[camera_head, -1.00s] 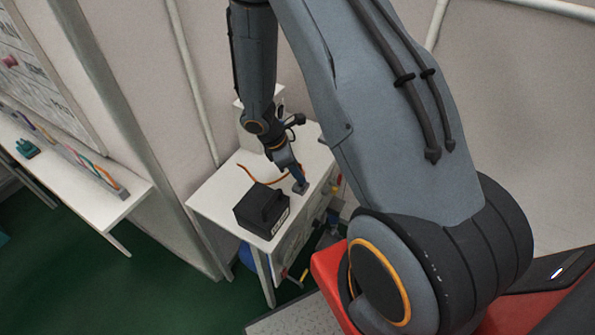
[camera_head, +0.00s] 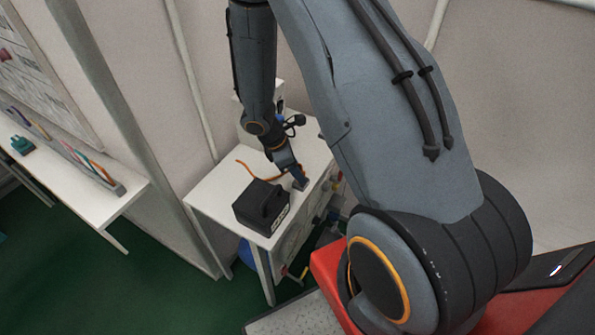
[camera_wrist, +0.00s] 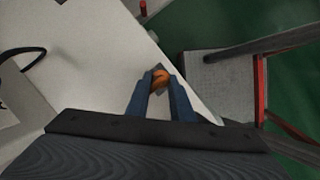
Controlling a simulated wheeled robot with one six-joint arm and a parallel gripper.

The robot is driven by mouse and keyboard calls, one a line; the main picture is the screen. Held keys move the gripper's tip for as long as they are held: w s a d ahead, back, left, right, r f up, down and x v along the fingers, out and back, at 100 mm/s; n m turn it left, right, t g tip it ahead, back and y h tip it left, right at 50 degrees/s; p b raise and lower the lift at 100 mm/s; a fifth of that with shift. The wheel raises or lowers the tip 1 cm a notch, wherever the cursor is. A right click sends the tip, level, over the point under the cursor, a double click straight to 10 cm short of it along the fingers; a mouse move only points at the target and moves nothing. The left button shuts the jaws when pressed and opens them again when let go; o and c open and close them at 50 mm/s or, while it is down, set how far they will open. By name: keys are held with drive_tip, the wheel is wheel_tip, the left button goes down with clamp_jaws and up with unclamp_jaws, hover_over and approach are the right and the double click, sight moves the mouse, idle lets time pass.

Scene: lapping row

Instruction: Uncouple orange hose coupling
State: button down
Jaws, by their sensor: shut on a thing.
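The orange hose coupling (camera_wrist: 161,78) sits between my gripper's fingertips in the wrist view, near the edge of the white tabletop. My gripper (camera_wrist: 161,86) is shut on it. In the head view my gripper (camera_head: 300,184) points down at the front edge of the white table, beside the black box. An orange hose (camera_head: 259,177) runs on the tabletop from the left toward the gripper. The lower part of the coupling and its joint are hidden by the fingers, so I cannot tell whether it is still joined.
A black box (camera_head: 262,206) stands on the white table (camera_head: 207,198), close left of the gripper. Fittings and valves (camera_head: 333,199) stick out at the table's front. A white shelf (camera_head: 84,197) with a rack of coloured hoses stands at the left. Green floor lies between.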

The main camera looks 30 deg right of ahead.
drive_tip(key=c, duration=1.5)
unclamp_jaws()
drive_tip(key=shift+o, duration=0.2)
drive_tip(key=b+v, duration=0.1)
drive_tip(key=v, duration=0.6)
drive_tip(key=shift+r, duration=0.3)
drive_tip(key=shift+a, duration=0.15)
